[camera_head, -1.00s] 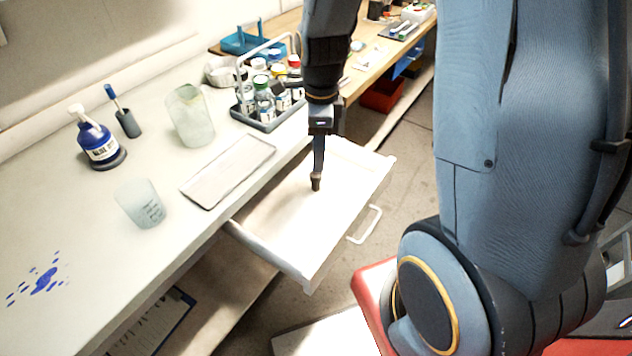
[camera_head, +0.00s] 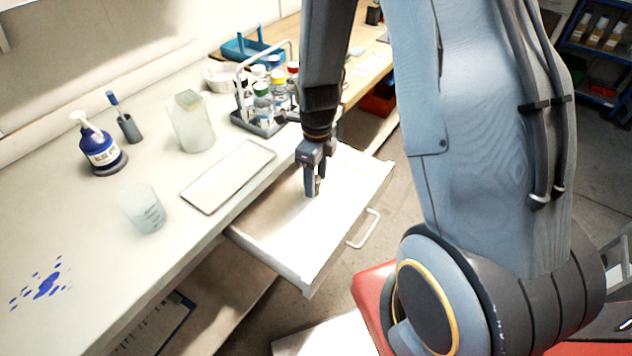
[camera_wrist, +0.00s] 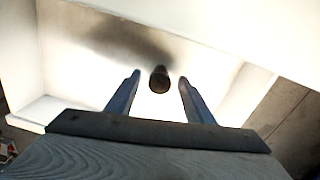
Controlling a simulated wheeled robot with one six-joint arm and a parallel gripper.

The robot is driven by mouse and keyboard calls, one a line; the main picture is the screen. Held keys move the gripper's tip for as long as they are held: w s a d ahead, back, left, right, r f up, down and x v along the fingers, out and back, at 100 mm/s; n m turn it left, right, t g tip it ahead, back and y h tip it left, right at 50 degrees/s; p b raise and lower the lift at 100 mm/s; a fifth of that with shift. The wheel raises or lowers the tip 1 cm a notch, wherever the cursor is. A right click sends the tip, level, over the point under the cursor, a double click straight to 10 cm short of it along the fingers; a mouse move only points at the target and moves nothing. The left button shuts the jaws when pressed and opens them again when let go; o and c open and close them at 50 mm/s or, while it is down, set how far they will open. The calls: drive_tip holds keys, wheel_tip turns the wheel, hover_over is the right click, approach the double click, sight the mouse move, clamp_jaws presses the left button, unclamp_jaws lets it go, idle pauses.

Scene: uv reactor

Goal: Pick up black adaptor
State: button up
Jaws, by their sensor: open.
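The black adaptor (camera_wrist: 159,79) is a small dark cylinder in the open white drawer (camera_head: 335,235). In the wrist view it shows between the two fingertips and a little beyond them. My gripper (camera_head: 312,192) is open and points down into the drawer; it also shows in the wrist view (camera_wrist: 159,80). Its fingers stand on either side of the adaptor in that view, with gaps on both sides. In the head view I cannot make out the adaptor apart from the gripper. Whether the fingers reach around it in depth, I cannot tell.
The drawer walls stand around my gripper, and its handle (camera_head: 364,229) faces the floor side. On the counter are a flat tray (camera_head: 228,177), a bottle rack (camera_head: 262,127), a glass beaker (camera_head: 191,122), a plastic cup (camera_head: 143,209) and a blue pump bottle (camera_head: 99,149).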

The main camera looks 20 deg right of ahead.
drive_tip(key=shift+f, duration=0.95)
drive_tip(key=shift+c, duration=0.3)
drive_tip(key=c, duration=1)
drive_tip(key=shift+c, duration=0.3)
drive_tip(key=shift+r, duration=0.1)
